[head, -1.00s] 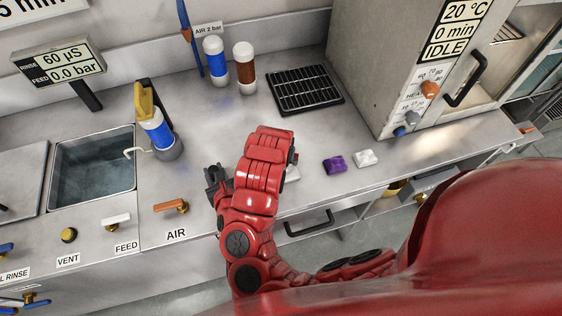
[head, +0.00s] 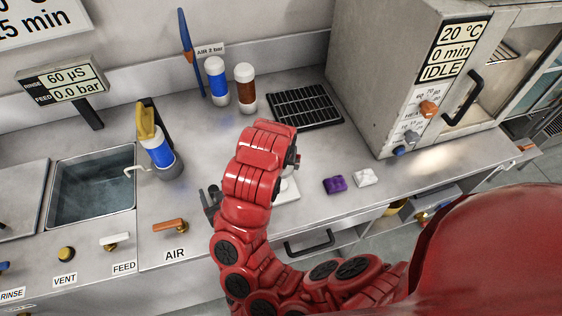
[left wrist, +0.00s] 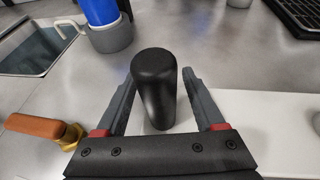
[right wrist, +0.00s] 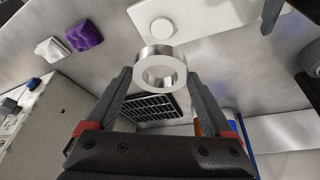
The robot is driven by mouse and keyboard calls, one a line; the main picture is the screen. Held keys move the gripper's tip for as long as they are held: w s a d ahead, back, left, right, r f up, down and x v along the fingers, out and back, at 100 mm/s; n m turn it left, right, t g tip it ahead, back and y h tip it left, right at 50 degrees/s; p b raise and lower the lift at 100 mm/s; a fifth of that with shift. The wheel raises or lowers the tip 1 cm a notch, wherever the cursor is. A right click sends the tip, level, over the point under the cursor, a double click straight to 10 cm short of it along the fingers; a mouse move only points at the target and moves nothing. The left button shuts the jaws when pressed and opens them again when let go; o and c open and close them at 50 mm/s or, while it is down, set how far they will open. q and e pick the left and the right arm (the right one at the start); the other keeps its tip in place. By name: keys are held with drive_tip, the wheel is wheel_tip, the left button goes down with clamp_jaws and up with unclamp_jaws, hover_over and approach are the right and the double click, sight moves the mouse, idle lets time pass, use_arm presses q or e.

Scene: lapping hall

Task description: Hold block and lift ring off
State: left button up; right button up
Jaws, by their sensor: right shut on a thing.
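A shiny metal ring (right wrist: 160,68) sits between the fingertips of my right gripper (right wrist: 160,74), which is shut on it. Behind the ring a white block (right wrist: 205,18) lies on the bench with a round white disc (right wrist: 162,28) on it; the ring appears apart from the disc. In the left wrist view the white block (left wrist: 265,110) reaches in from the right. A black rounded post (left wrist: 155,85) stands between the fingers of my left gripper (left wrist: 160,72), with a small gap visible beside it. In the head view a red arm of mine hides most of the block (head: 288,190).
A purple piece (head: 334,184) and a white piece (head: 366,177) lie right of the block. A black rack (head: 305,107), blue bottle (head: 216,82) and brown bottle (head: 246,88) stand behind. The sink (head: 92,187) and orange AIR handle (head: 169,225) are left; the oven (head: 390,75) is right.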

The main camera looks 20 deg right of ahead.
use_arm(q)
drive_tip(key=shift+s, duration=0.15)
drive_tip(key=shift+s+d+r, duration=0.15)
drive_tip(key=shift+s+r, duration=0.05)
drive_tip(key=shift+s, duration=0.05)
drive_tip(key=s, duration=0.4)
drive_tip(key=s+d, duration=0.1)
drive_tip(key=s, duration=0.4)
drive_tip(key=s+d, duration=0.1)
drive_tip(key=s, duration=0.3)
drive_tip(key=shift+s+d+r, duration=0.2)
drive_tip(key=shift+s+r, duration=0.15)
